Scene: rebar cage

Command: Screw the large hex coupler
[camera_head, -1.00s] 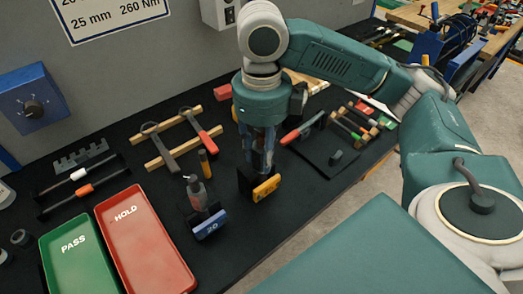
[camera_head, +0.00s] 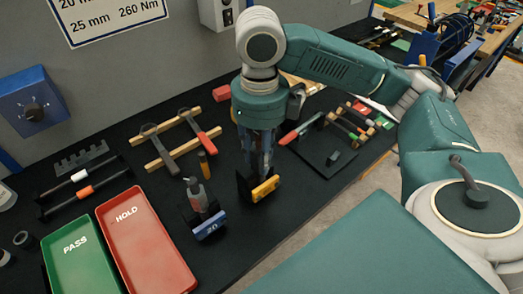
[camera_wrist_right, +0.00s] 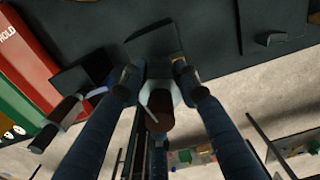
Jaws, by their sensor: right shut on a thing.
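My right gripper (camera_head: 262,170) points down over the black stand with the yellow label block (camera_head: 265,188). In the right wrist view its two fingers close from both sides on a pale grey piece, apparently the large hex coupler (camera_wrist_right: 176,91). A dark reddish-brown rod end (camera_wrist_right: 160,112) stands in the middle of that piece, facing the camera. In the head view the fingers hide the coupler, and its thread engagement cannot be seen. My left gripper is not in view.
The red HOLD tray (camera_head: 146,240) and green PASS tray (camera_head: 85,255) lie farther left. Wrenches (camera_head: 161,147) lie behind. The table's front edge is near.

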